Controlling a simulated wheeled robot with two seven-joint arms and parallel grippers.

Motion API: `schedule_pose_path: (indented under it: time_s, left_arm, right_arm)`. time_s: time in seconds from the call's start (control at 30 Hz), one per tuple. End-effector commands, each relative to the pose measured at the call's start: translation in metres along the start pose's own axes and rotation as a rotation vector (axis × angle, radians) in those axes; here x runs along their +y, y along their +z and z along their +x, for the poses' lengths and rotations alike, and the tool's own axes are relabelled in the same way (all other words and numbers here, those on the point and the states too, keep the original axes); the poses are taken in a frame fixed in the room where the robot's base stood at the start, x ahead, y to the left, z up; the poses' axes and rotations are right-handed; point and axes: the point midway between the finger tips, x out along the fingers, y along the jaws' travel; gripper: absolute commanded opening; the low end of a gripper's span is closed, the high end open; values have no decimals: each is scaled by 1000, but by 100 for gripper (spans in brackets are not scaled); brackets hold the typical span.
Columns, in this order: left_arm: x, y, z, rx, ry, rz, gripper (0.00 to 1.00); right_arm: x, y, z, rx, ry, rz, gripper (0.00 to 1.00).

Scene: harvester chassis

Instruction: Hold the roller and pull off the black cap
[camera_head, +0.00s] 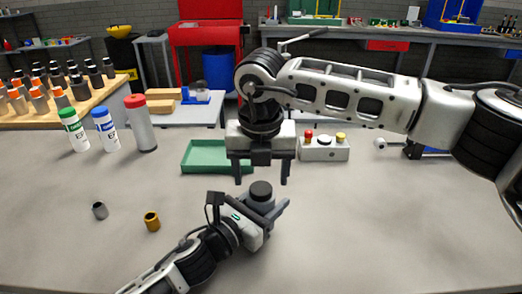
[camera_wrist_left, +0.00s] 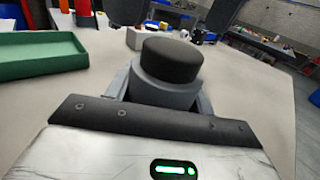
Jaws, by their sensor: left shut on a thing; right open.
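The roller (camera_head: 259,203) is a grey cylinder standing upright with a black cap (camera_head: 261,189) on its top. My left gripper (camera_head: 266,208) comes in low from the left and is shut on the roller. In the left wrist view the black cap (camera_wrist_left: 171,61) sits on the grey roller (camera_wrist_left: 166,92) between the fingers. My right gripper (camera_head: 262,176) is open and points down, its two fingers a little above and behind the cap. The cap is apart from the right fingers. The lower part of the roller is hidden by my left gripper.
A green tray (camera_head: 190,170) lies behind the grippers, with a button box (camera_head: 324,149) to its right. Several bottles (camera_head: 106,132) stand at the left. A grey ring (camera_head: 100,211) and a brass ring (camera_head: 152,221) lie at the front left. The table's front right is clear.

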Motion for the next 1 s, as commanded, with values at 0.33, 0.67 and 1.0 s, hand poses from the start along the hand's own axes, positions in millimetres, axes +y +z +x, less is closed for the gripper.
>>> schedule_pose_path:
  time_s: [0.33,0.67,1.0]
  left_arm:
    - [0,0,0,1,0,0,12]
    - [0,0,0,1,1,0,12]
    - [0,0,0,0,0,0,12]
  right_arm:
    - [0,0,29,0,0,0,67]
    - [0,0,30,0,0,-1,45]
    - [0,0,30,1,-1,0,12]
